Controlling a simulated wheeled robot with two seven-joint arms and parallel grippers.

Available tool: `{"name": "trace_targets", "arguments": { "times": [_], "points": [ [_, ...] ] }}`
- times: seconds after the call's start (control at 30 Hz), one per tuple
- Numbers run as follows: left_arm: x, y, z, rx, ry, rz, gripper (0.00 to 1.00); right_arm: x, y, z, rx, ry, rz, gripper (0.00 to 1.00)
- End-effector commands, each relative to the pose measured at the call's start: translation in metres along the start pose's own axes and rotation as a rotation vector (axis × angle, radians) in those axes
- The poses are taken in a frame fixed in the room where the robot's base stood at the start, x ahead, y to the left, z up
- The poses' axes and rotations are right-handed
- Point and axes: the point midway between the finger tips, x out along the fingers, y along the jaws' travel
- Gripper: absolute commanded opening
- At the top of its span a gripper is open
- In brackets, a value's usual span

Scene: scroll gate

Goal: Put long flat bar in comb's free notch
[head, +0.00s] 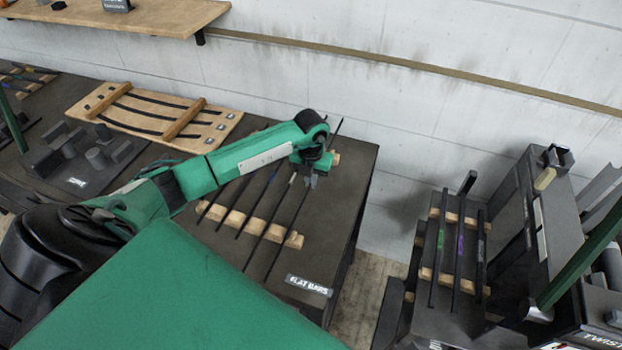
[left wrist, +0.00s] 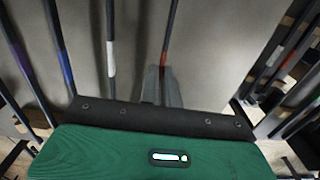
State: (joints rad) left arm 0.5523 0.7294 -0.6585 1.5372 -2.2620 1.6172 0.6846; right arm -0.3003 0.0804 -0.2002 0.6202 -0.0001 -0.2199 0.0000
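My left gripper (head: 311,181) is over the right side of the flat-bar table. Its fingers look shut on a thin dark bar with a red mark, which runs between them; the bar (head: 289,231) lies slanted along the rack's right edge. In the left wrist view the same bar (left wrist: 168,40) passes between the grey fingertips (left wrist: 161,88). Several other dark bars, with blue, purple and white marks, lie to its left across wooden notched strips (head: 250,226). At right a wooden comb (head: 455,283) holds three bars marked green, purple and pale. My right gripper is not in view.
A "FLAT BARS" label (head: 309,285) lies at the table's front right. A gap of floor separates this table from the dark machine (head: 530,230) at right. A wooden board with curved bars (head: 150,112) lies behind left; a shelf (head: 120,15) hangs above.

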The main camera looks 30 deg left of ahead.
Motion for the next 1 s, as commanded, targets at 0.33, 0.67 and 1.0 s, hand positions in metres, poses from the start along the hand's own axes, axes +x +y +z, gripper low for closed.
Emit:
{"name": "trace_targets", "arguments": {
  "times": [0.33,0.67,1.0],
  "points": [
    [0.002,0.000,0.000,0.000,-0.001,0.000,0.24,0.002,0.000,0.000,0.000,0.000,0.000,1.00],
    [0.002,0.000,0.000,0.000,0.000,0.000,0.30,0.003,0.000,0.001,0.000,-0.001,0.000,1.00],
    [-0.048,0.000,0.002,0.001,-0.006,0.000,0.30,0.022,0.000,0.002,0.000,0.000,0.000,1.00]
  ]
}}
